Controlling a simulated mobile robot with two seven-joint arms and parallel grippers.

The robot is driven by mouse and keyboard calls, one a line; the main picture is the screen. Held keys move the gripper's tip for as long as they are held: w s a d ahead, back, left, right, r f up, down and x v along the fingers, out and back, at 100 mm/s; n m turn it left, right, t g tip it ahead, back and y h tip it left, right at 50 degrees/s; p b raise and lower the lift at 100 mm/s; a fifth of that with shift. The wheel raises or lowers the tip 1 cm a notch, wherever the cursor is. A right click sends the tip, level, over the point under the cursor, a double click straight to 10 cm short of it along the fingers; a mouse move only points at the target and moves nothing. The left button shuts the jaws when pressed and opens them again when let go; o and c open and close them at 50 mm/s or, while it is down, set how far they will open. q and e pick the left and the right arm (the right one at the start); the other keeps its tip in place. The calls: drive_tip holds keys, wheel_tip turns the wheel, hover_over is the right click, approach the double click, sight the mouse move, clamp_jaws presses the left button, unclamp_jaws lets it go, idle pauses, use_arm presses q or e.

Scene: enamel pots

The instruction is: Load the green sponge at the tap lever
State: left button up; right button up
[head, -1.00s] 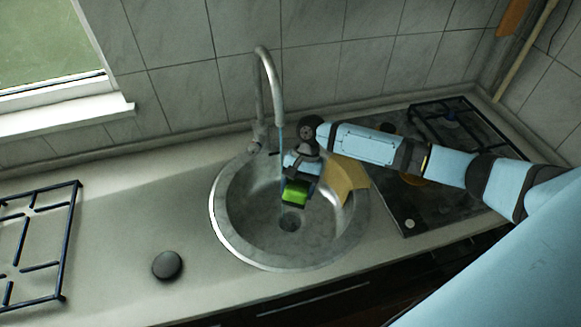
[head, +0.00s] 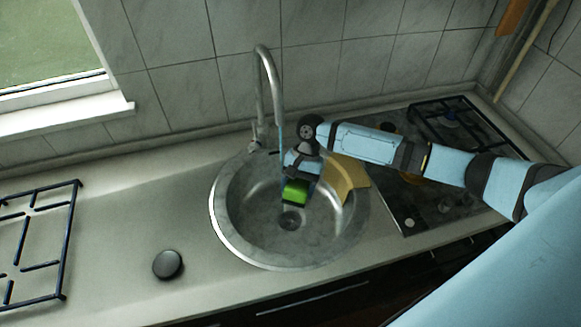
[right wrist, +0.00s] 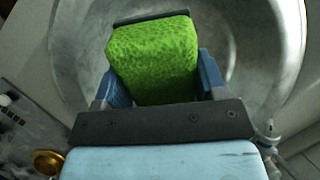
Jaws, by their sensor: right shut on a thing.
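The green sponge (head: 296,191) is held over the round metal sink (head: 221,230). It also fills the middle of the right wrist view (right wrist: 155,60), between my fingers. My right gripper (head: 297,183) is shut on the sponge, below and just right of the tap spout. The tap (head: 276,90) rises behind the sink, and a thin blue stream (head: 281,135) hangs below its spout beside my gripper. The tap lever (head: 255,146) is at the left of the tap's base. In the head view I cannot see my left gripper.
A yellow cloth-like thing (head: 349,177) lies over the sink's right rim. A dark round knob-like object (head: 168,264) sits on the counter left of the sink. Hob grates stand at far left (head: 40,238) and back right (head: 455,120). The counter between sink and left grate is mostly clear.

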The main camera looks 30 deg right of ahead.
sight(300, 189)
drive_tip(key=shift+s+a+r+p, duration=0.3)
drive_tip(key=shift+s+r+p, duration=0.6)
drive_tip(key=shift+p, duration=0.85)
drive_tip(key=shift+s+a+b, duration=0.1)
drive_tip(key=shift+s+b, duration=0.15)
drive_tip(key=shift+b, duration=0.05)
drive_tip(key=shift+s+a+r, duration=0.2)
drive_tip(key=shift+s+r, duration=0.35)
drive_tip(key=shift+s, duration=0.05)
drive_tip(key=shift+s+a+r, duration=0.2)
drive_tip(key=shift+s+r, duration=0.35)
drive_tip(key=shift+s, duration=0.05)
